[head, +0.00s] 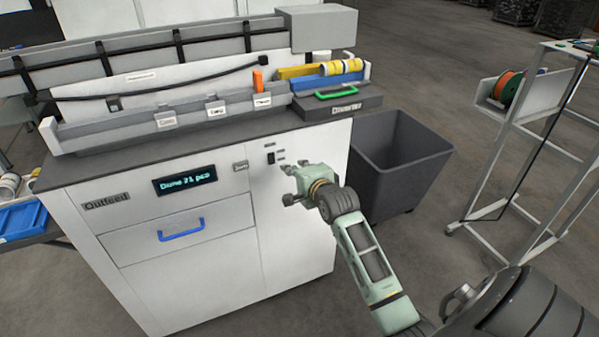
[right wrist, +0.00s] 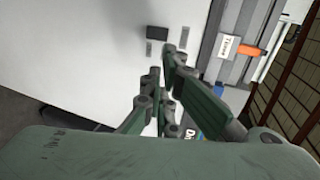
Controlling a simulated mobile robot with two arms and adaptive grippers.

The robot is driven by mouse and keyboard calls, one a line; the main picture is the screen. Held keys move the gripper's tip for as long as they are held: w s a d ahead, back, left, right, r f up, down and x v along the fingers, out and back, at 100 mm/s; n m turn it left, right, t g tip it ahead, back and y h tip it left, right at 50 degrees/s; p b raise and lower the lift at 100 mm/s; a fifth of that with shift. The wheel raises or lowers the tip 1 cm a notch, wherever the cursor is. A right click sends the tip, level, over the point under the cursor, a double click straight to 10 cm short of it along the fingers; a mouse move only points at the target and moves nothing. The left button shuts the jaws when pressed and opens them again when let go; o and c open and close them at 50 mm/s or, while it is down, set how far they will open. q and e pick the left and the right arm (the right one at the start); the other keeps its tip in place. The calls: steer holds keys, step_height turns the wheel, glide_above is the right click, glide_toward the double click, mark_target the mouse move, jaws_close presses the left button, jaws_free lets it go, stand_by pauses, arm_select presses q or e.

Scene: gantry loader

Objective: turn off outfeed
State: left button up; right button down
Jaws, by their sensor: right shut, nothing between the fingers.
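The outfeed is a white cabinet (head: 180,273) with an "Outfeed" label (head: 106,202) on its front. A small black switch (head: 271,157) sits high on its right front panel, with small grey labels beside it. A small black rectangle (right wrist: 157,33), apparently this switch, also shows in the right wrist view. Its on or off position is too small to tell. My right gripper (head: 288,184) is shut and empty, just below and right of the switch in the head view. I cannot tell whether it touches the panel. My left gripper is out of view.
A lit display (head: 185,180) and a drawer with a blue handle (head: 181,235) are left of the switch. A green handle (head: 337,94) lies on the cabinet's top right. A grey bin (head: 400,160) stands to the right, and a wheeled rack (head: 518,150) farther right. Open floor lies between.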

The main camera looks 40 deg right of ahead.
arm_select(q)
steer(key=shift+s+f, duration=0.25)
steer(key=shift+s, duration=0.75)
arm_select(e)
steer(key=shift+v, duration=1.4)
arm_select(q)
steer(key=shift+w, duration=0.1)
arm_select(e)
steer(key=shift+w+r, duration=0.1)
